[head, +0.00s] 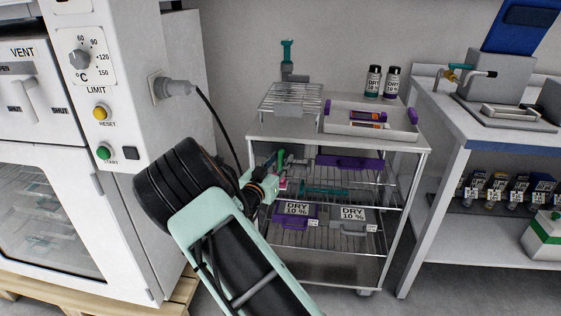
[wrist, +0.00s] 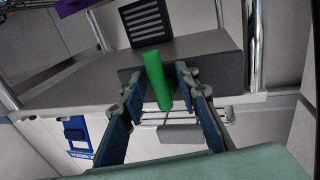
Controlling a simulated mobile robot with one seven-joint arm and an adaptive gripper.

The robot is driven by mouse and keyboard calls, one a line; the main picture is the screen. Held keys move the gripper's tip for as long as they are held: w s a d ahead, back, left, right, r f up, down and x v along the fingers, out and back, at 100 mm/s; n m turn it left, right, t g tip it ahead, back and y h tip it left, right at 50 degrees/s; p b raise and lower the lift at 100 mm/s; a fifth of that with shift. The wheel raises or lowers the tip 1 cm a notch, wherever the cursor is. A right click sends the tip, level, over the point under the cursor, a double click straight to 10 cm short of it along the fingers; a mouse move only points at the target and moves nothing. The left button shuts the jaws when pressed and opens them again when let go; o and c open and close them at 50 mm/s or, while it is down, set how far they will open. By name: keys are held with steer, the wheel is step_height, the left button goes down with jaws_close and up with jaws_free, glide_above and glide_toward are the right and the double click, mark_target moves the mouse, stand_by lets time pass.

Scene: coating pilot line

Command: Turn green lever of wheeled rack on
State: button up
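The green lever (wrist: 158,80) stands out from a grey box (wrist: 200,56) in the wrist view. My gripper (wrist: 160,88) is open, with one blue-padded finger on each side of the lever. A gap shows on the left; the right finger is very close, and I cannot tell if it touches. In the head view the green lever (head: 281,158) shows at the left side of the wheeled rack (head: 408,149), below its top. My gripper (head: 272,183) is beside it, its fingertips partly hidden.
The rack's top holds a wire stand (head: 291,98) and a white tray (head: 343,125). Lower wire shelves hold purple and grey items labelled DRY 10 %. A white oven (head: 128,200) stands close on the left, with a plug (head: 172,88) and hanging cable. A bench (head: 447,118) stands right.

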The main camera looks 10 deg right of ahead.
jaws_close()
steer(key=shift+d, duration=0.1)
